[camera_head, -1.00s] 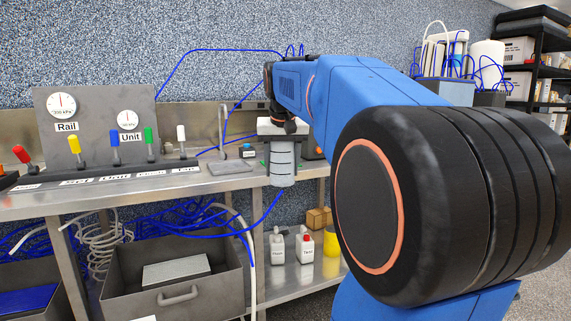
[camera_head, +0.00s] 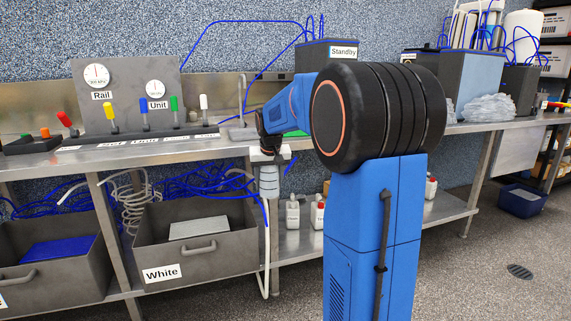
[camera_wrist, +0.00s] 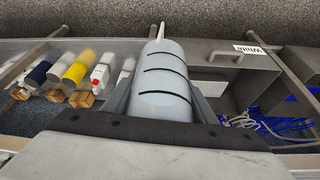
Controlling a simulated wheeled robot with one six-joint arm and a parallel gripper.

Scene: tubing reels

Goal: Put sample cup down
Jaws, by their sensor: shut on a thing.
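The sample cup appears to be the pale grey cylinder with dark rings (camera_wrist: 162,88) held between my gripper's fingers in the wrist view. In the head view the cup (camera_head: 268,184) hangs below my gripper (camera_head: 268,160) at the front edge of the steel bench (camera_head: 150,150). It is in the air, clear of the bench top. My gripper is shut on it. The cup's far end points away from the wrist camera, and its inside is hidden.
A grey bin labelled White (camera_head: 163,273) stands on the lower shelf, near a white hose (camera_head: 266,265). Small bottles (camera_head: 293,212) stand right of it. A valve panel (camera_head: 125,92) with coloured levers is on the bench at left. Floor in front is open.

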